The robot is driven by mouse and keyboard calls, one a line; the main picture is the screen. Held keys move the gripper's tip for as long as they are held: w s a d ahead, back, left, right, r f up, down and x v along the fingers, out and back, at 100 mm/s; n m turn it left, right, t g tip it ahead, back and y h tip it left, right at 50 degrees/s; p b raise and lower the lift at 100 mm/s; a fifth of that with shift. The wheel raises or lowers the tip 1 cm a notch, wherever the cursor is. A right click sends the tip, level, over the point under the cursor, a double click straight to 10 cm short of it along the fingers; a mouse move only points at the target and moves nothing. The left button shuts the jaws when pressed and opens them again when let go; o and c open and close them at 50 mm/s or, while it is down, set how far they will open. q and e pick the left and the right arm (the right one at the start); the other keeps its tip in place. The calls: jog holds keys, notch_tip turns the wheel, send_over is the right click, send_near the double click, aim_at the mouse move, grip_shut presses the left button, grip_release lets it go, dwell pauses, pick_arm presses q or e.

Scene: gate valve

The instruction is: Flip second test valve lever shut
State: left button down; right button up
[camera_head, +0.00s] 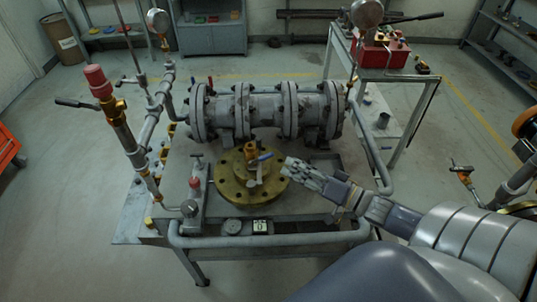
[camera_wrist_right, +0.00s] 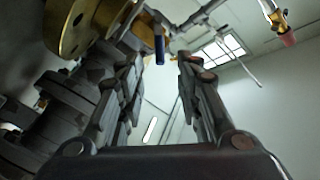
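A small blue lever (camera_head: 264,157) sits on a brass valve (camera_head: 251,152) above the round brass flange (camera_head: 236,187) in the middle of the bench. My right gripper (camera_head: 292,165) is just to the right of the lever, fingers pointing left toward it. In the right wrist view the fingers of this gripper (camera_wrist_right: 160,68) are spread apart, with the blue lever (camera_wrist_right: 159,49) showing beyond the gap between their tips. Nothing is held. I cannot tell from labels which lever is the second test valve's. My left gripper is not in view.
A large grey flanged pipe (camera_head: 265,110) lies behind the brass flange. A pipe stand with a red cap (camera_head: 95,79) and a black handle (camera_head: 76,103) rises at the left. A red toolbox (camera_head: 383,53) is at the back right.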

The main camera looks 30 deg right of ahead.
aim_at(269, 156)
jog(key=p+x, duration=0.1)
jog(key=x, duration=0.8)
jog(key=shift+w, duration=0.1)
grip_shut()
